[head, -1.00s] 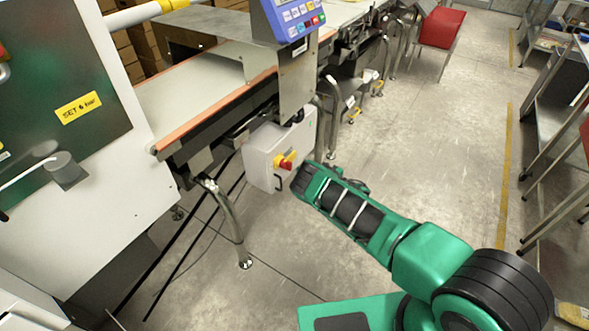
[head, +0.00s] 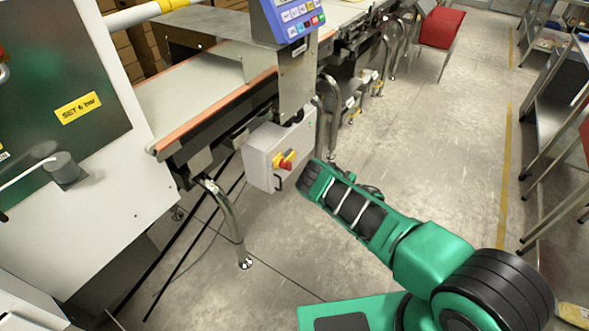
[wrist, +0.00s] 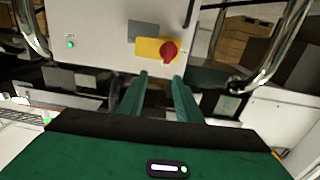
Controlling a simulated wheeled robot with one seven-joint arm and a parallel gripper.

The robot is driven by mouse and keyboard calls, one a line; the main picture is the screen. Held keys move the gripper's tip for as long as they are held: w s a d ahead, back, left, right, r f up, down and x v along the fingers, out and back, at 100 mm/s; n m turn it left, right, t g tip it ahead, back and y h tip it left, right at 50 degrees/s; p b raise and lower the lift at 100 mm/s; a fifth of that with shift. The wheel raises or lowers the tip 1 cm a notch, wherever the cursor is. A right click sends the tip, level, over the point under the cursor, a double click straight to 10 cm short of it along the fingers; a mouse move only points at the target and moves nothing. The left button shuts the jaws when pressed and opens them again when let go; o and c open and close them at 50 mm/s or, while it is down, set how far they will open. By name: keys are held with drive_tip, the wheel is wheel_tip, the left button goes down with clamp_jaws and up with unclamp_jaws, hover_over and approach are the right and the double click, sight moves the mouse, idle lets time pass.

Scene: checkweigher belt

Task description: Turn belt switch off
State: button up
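The belt switch is a red knob (wrist: 169,52) on a yellow plate (wrist: 147,47), on the face of a white control box (wrist: 95,25). In the head view the red knob (head: 287,161) is small on the box (head: 262,151) under the belt. In the wrist view the knob sits tilted, near the right end of its plate. My gripper (wrist: 161,75) has its two green fingers apart, with nothing between them. The fingertips point at the box just below the switch in the picture and do not hold the knob. In the head view my arm hides the fingers.
A green light (wrist: 71,44) glows on the box face. Metal legs (head: 228,215) and the belt conveyor (head: 190,90) stand close around the box. A blue keypad display (head: 290,18) is above it. The floor (head: 420,140) to the right is open.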

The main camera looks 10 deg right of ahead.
drive_tip(key=shift+v, duration=0.9)
drive_tip(key=shift+d, duration=0.1)
